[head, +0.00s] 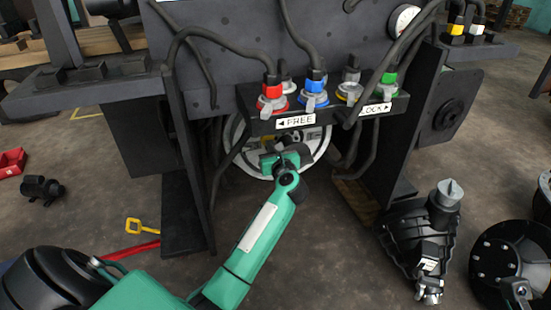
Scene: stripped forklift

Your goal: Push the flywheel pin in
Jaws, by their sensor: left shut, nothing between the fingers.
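The flywheel (240,153) is a round disc with a pale rim, low inside the forklift frame under the valve shelf. My left arm reaches up from the bottom left. My left gripper (279,157) is at the flywheel's face, shut and empty. The wrist covers much of the disc, so I cannot tell whether the fingers touch it. I cannot make out the flywheel pin; the gripper and wrist may hide it. My right gripper is not in view.
Hoses run down to the red (271,92), blue (314,87) and green (387,84) fittings just above the gripper. Dark frame plates stand on both sides. A black motor-like part (420,235) is on the floor at right. Floor between the plates is partly clear.

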